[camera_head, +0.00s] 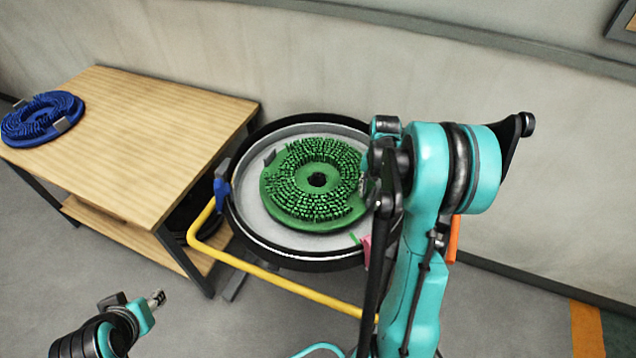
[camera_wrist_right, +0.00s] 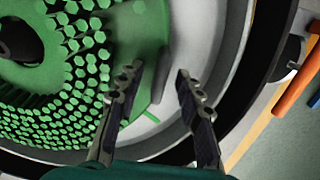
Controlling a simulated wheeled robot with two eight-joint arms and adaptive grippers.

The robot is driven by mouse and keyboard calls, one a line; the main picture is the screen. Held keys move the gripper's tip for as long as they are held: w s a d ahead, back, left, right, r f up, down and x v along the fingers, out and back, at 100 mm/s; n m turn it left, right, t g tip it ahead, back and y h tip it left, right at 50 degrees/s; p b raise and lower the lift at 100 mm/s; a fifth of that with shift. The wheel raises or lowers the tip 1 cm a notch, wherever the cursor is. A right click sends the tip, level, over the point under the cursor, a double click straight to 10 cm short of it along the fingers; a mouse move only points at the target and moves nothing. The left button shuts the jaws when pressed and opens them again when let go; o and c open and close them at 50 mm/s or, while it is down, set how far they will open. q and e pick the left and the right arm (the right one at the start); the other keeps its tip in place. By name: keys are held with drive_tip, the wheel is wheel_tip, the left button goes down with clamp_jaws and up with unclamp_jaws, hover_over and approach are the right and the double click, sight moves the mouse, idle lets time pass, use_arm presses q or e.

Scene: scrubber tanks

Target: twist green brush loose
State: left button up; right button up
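The green brush (camera_head: 290,205), a round disc with dense green bristles and a dark centre hole, lies bristles up inside the round scrubber tank (camera_head: 262,222). It also shows in the right wrist view (camera_wrist_right: 75,95). A grey tab (camera_head: 269,157) shows at its left rim. My right gripper (camera_wrist_right: 159,82) is open at the brush's right edge. One finger is over the green rim, the other over the pale tank floor, with a second grey tab (camera_wrist_right: 161,76) between them. Contact cannot be told. My left gripper (camera_head: 157,298) is low at left, away from the brush; its opening is unclear.
A wooden table (camera_head: 150,110) at left holds a blue brush (camera_head: 42,118). A yellow rail (camera_head: 285,284) curves around the tank's front. A blue clip (camera_head: 222,190) and a pink piece (camera_head: 367,250) sit at the tank's rim. A wall stands behind.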

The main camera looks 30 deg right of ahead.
wheel_tip(320, 180, up, 12)
idle(0.6)
drive_tip(key=shift+a, duration=0.1)
drive_tip(key=s+a+m+t, duration=0.3)
drive_tip(key=s+a+m, duration=0.1)
drive_tip(key=a+m, duration=0.8)
drive_tip(key=s+a+r+m+t, duration=0.1)
drive_tip(key=s+a+m+t, duration=0.3)
drive_tip(key=a+m, duration=0.8)
drive_tip(key=shift+s+a+r+m, duration=0.2)
drive_tip(key=shift+s+a+m, duration=0.3)
drive_tip(key=shift+a, duration=0.7)
